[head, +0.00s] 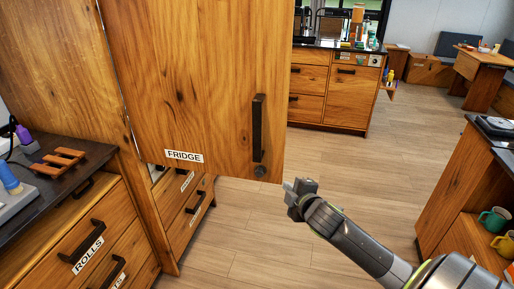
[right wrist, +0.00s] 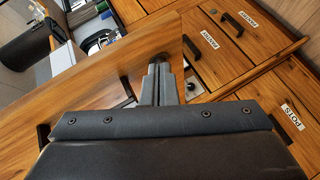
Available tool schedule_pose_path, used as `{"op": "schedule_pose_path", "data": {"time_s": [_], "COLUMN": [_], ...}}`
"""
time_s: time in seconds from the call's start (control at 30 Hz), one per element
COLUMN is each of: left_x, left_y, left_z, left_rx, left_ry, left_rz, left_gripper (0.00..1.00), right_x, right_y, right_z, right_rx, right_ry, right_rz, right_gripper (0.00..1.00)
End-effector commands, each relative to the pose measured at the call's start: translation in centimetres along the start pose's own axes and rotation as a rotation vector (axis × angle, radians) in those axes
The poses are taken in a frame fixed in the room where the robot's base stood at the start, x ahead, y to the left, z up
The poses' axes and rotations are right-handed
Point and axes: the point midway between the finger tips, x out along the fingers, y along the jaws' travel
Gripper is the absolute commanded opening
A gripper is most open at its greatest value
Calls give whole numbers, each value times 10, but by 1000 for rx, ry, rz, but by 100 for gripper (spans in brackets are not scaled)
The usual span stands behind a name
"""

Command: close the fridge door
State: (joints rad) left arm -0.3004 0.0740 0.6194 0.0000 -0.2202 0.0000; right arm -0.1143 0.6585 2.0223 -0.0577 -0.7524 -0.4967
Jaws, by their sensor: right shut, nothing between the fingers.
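The fridge door (head: 190,75) is a large wooden panel labelled FRIDGE. It stands open, swung out from the tall wooden cabinet at the left, with its outer face in view. Its dark vertical handle (head: 258,127) is near the free edge. My right gripper (head: 290,187) is shut and empty, just right of the door's lower free corner. In the right wrist view the shut fingers (right wrist: 160,80) lie against the picture of a wooden panel, probably the door (right wrist: 95,80); I cannot tell whether they touch it. The fridge inside is hidden. My left gripper is not in view.
Labelled drawers (head: 95,240) and a dark counter with a wooden rack (head: 60,162) are at the left. A counter with mugs (head: 495,219) stands at the right. A drawer island (head: 335,90) is at the back. The floor (head: 370,165) between is clear.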

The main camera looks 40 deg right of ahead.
Motion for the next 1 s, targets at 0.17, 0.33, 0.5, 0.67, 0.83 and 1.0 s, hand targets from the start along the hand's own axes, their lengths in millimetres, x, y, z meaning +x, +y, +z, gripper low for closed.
{"op": "schedule_pose_path", "data": {"time_s": [0.17, 0.33, 0.5, 0.67, 0.83, 1.0], "left_x": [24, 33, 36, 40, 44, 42], "left_y": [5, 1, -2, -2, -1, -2], "left_z": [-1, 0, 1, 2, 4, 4], "left_rx": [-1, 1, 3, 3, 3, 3], "left_ry": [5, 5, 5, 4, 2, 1], "left_rz": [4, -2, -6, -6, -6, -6], "left_gripper": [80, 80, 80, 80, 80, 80], "right_x": [-48, -90, -108, -101, -80, -48], "right_y": [58, 84, 92, 95, 102, 110], "right_z": [-63, -98, -112, -116, -122, -132], "right_rx": [-185, -299, -345, -347, -341, -341], "right_ry": [140, 218, 249, 250, 251, 250], "right_rz": [152, 244, 282, 287, 286, 284], "right_gripper": [0, 0, 0, 0, 0, 0]}}
